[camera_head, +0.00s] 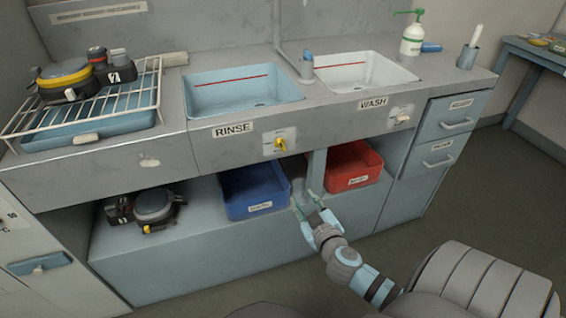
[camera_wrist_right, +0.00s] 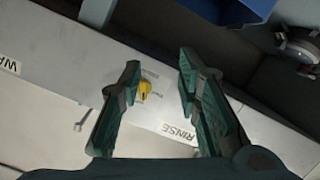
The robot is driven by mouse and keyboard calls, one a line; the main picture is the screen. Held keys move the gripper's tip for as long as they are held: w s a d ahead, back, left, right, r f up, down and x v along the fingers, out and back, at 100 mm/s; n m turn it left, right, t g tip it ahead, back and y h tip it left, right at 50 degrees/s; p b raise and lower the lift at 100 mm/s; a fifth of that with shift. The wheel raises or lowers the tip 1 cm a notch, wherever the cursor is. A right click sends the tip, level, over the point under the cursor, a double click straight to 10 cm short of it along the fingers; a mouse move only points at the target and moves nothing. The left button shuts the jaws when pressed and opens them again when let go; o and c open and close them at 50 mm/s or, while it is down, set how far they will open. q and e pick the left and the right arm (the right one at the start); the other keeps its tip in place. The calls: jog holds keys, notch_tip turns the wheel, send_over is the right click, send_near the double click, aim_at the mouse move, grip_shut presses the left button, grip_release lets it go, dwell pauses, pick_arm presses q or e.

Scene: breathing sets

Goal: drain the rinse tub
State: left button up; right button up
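The rinse tub (camera_head: 240,90) is a light blue basin sunk in the counter, with a red line on its back wall. I cannot tell whether it holds water. Below it is the RINSE label (camera_head: 233,130), with a yellow knob (camera_head: 280,144) on a pale plate to its right. My right gripper (camera_head: 308,200) is below and right of the knob, in front of the lower shelf, and holds nothing. In the right wrist view its fingers (camera_wrist_right: 160,72) are apart, and the yellow knob (camera_wrist_right: 144,88) shows between them, at a distance. My left gripper is not in view.
The white wash tub (camera_head: 362,74) is to the right, with its own knob (camera_head: 402,116) below. A blue bin (camera_head: 240,205) and a red bin (camera_head: 352,180) stand on the shelf near my right gripper. A divider post (camera_head: 316,170) stands between them.

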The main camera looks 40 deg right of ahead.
aim_at(280, 145)
notch_tip(280, 145, up, 8)
jog(key=w+a+t, duration=0.1)
jog(key=t, duration=0.2)
jog(key=x, duration=1.4)
grip_shut()
jog(key=shift+a, duration=0.15)
